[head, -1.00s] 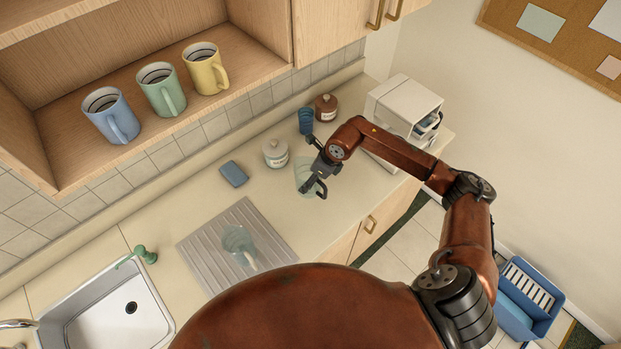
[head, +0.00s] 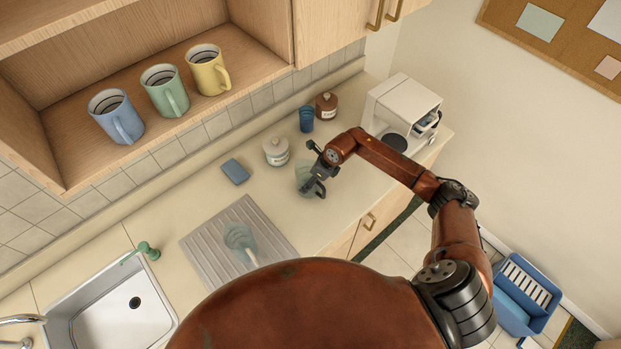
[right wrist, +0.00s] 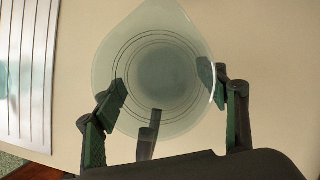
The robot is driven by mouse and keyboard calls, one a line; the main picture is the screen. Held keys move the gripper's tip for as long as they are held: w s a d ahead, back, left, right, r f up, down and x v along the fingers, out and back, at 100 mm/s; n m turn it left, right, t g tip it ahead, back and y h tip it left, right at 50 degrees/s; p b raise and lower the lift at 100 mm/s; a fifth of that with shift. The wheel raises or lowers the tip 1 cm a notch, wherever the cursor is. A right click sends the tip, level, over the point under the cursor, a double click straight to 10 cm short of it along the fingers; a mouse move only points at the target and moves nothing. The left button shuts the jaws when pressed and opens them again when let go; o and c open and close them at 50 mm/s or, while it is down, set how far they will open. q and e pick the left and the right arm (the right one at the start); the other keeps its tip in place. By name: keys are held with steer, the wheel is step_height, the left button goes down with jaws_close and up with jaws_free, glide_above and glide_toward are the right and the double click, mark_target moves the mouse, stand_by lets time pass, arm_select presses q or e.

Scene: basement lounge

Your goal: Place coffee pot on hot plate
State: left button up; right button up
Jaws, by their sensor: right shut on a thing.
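The clear glass coffee pot (head: 304,179) is at the counter's middle right, below my right gripper (head: 318,170). In the right wrist view I look down into the pot (right wrist: 160,75), a round glass body with a pointed spout and thin rings. My right gripper (right wrist: 165,92) has a finger on each side of it and is shut on it. Its dark handle (right wrist: 148,138) points toward the wrist. I cannot tell whether the pot touches the counter. The white coffee maker (head: 405,105) stands to the right, with a dark round hot plate (head: 396,142) at its base, empty. My left gripper is out of view.
A second glass vessel (head: 240,238) lies on the ridged drainboard (head: 205,250). A cream jar (head: 276,151), blue cup (head: 306,119), brown jar (head: 326,106) and blue sponge (head: 235,172) stand behind. The sink (head: 110,305) is at left. Counter between pot and coffee maker is clear.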

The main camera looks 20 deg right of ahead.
steer(key=o, duration=1.3)
